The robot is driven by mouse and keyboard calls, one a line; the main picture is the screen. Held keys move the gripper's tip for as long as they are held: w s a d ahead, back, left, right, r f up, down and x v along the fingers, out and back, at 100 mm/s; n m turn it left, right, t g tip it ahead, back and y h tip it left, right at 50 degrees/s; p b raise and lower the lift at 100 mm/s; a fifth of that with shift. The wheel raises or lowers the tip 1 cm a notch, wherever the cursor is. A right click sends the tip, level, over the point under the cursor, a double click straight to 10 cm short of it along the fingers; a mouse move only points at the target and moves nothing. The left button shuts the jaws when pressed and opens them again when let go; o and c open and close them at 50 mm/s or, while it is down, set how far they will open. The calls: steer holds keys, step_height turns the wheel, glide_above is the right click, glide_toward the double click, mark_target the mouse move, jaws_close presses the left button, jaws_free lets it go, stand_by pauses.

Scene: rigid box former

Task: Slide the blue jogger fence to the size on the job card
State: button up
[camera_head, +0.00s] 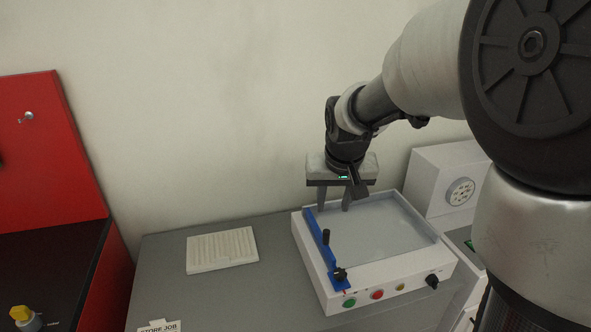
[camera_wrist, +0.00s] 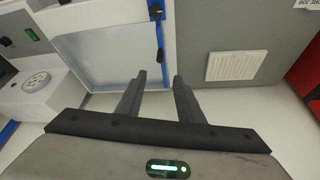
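The blue jogger fence (camera_head: 318,239) lies along the left side of the white jogger box's tray (camera_head: 379,290) and has an upright black handle (camera_head: 326,238). A black knob (camera_head: 340,274) sits at its front end. In the wrist view the blue fence (camera_wrist: 158,28) shows at the tray's right edge, with dark parts on it. My gripper (camera_head: 334,208) is above the back-left part of the box, apart from the handle. In the wrist view my gripper (camera_wrist: 158,78) has its fingers spread with nothing between them. The job card (camera_head: 160,326) is cut off at the bottom edge; no size is readable.
A cream slatted panel (camera_head: 222,250) lies on the grey table (camera_head: 190,290) left of the box. Green, red and yellow buttons and a black knob (camera_head: 432,281) line the box front. A white unit with a dial (camera_head: 460,192) stands right. A red cabinet (camera_head: 45,150) is at left.

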mark_target(327, 232)
steer(key=b+x, duration=0.1)
steer(key=x, duration=1.6)
steer(key=shift+s+a, duration=0.1)
jaws_close()
